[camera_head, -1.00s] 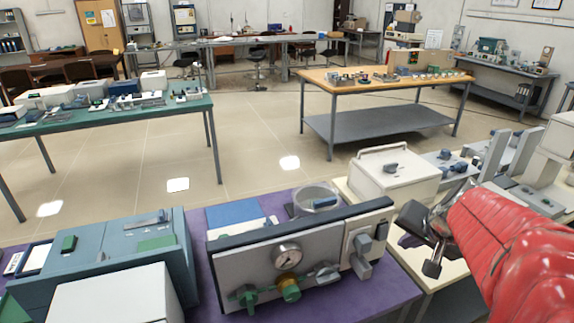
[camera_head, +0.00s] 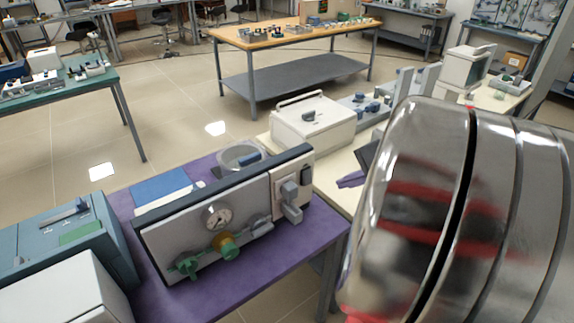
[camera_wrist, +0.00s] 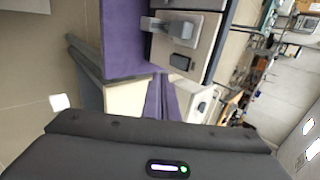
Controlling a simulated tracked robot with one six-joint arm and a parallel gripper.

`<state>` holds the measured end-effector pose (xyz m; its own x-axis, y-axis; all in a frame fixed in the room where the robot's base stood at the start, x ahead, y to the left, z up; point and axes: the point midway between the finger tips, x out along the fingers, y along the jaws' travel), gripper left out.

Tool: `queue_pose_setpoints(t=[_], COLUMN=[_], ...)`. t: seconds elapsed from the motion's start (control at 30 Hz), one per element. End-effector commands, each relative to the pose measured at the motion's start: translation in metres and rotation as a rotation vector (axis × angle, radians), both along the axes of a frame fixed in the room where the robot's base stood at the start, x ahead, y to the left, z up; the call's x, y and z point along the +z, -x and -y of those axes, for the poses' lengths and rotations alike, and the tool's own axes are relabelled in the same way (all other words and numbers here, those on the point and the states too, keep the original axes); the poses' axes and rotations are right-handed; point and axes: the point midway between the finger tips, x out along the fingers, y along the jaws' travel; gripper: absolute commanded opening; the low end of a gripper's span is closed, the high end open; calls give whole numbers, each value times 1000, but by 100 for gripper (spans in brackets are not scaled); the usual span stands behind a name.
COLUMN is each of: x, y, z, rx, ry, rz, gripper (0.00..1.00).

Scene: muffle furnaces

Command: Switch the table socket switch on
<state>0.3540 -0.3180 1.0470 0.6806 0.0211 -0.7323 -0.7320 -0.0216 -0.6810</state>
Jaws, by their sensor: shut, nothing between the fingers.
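The table socket (camera_head: 291,190) is a beige plate at the right end of the grey panel with the gauge. A dark rocker switch (camera_head: 306,175) sits on its right side, beside a grey plug (camera_head: 290,207). In the wrist view the plug (camera_wrist: 176,28) and the dark switch (camera_wrist: 181,62) show at the top, turned sideways. The switch's tilt is too small to tell. My gripper (camera_wrist: 160,84) is shut and empty, its purple fingers pointing toward the socket area, apart from it. In the head view my gripper (camera_head: 351,180) is right of the socket, partly hidden by my wrist.
The panel stands on a purple table (camera_head: 255,278) with a blue-grey unit (camera_head: 70,235) at left. A white box with a handle (camera_head: 312,122) stands behind on a cream table. Open floor (camera_head: 180,110) lies beyond, before a wooden table (camera_head: 290,38).

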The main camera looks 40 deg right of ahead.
Motion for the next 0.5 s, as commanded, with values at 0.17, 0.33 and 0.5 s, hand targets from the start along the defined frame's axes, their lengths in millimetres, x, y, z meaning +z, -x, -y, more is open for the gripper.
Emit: queue_pose_setpoints(t=[0.17,0.33,0.5], x=[-5,-19,-37], y=[-5,-16,-33], z=[-1,-1,-2], rx=[2,2,2], ry=[-1,-2,-4], rz=[0,-2,-2], gripper=[0,0,0])
